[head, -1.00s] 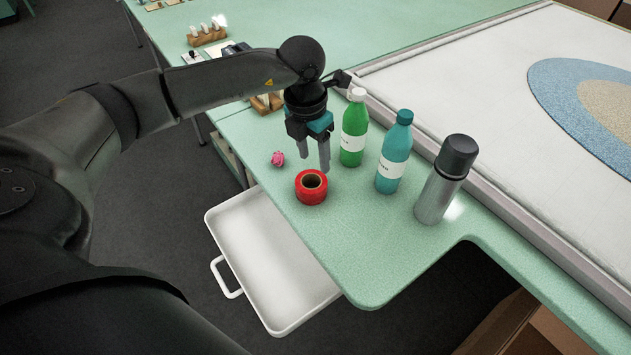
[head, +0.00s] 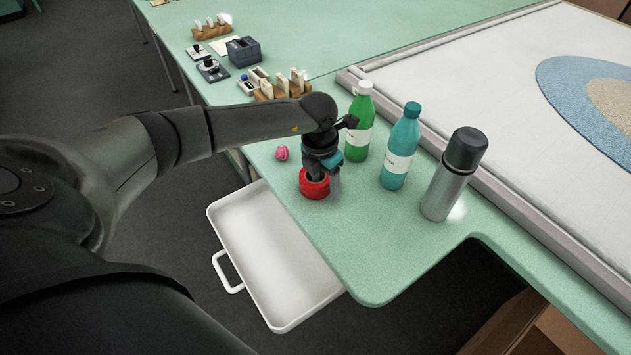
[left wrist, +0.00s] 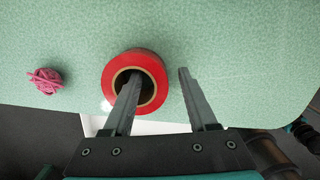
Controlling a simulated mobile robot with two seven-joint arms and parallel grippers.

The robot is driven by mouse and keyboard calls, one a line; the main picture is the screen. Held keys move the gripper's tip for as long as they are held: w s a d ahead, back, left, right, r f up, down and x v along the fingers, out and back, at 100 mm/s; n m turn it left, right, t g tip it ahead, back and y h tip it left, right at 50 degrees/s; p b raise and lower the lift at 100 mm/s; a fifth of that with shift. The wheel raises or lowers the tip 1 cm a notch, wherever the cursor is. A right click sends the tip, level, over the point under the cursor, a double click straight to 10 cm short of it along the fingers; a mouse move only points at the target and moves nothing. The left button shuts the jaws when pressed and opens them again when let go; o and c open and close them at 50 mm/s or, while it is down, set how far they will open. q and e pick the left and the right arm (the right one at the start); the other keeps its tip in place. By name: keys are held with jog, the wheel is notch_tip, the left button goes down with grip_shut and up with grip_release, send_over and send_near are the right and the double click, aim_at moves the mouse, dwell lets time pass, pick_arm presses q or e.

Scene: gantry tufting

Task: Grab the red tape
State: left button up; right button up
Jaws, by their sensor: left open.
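The red tape (head: 314,188) is a roll lying flat on the green table near its left edge. In the left wrist view the red tape (left wrist: 153,68) shows its open core. My left gripper (head: 325,184) is low over the roll and open. In the left wrist view my left gripper (left wrist: 158,88) has one finger over or in the core and the other outside the ring on the right, with the tape wall between them. I cannot tell whether either finger touches the tape. My right gripper is not in view.
A pink yarn ball (head: 281,152) lies beside the roll. A green bottle (head: 360,125), a teal bottle (head: 400,150) and a steel flask (head: 452,178) stand to the right. A white tray (head: 228,215) is below the table edge. The table's front corner is clear.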

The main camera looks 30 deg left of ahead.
pick_arm(q)
grip_shut()
dwell(0.4)
